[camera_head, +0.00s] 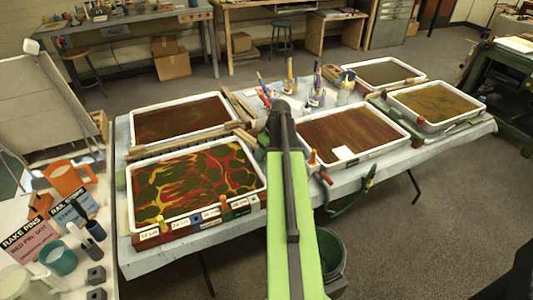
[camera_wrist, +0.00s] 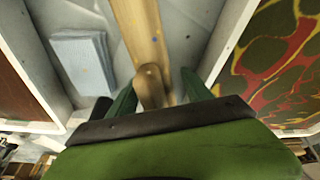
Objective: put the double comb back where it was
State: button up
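In the wrist view a long light-wood bar (camera_wrist: 140,30) with a rounded wooden knob (camera_wrist: 150,82) runs between two trays. It may be the double comb; no teeth show, so I cannot tell for sure. My gripper (camera_wrist: 159,77) has its two dark green fingers apart, one on each side of the knob. A gap shows between the knob and the right finger, and no grip on it is visible. In the head view my green arm reaches over the table's middle, and its dark end hides the fingers and what lies below them.
A red, yellow and green marbled tray (camera_head: 131,209) is left of my arm, a brown tray (camera_head: 405,137) right. Wooden strips (camera_head: 185,146) lie between the left trays. A blue pad (camera_wrist: 82,62) lies beside the bar. Bottles (camera_head: 317,98) stand behind my arm's end.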

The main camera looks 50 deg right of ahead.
jog(key=p+v, duration=1.2)
jog(key=shift+r, duration=0.4)
jog(key=shift+f, duration=0.15)
jog(key=shift+a, duration=0.1)
jog(key=w+a+g, duration=0.1)
jog(key=w+a, duration=0.3)
jog(key=a, duration=0.8)
jog(key=w+a+g, duration=0.1)
jog(key=w+a, duration=0.2)
jog(key=a, duration=0.9)
jog(key=s+a+g, duration=0.1)
jog(key=s+a, duration=0.1)
jog(key=a, duration=2)
jog(key=shift+f, duration=0.4)
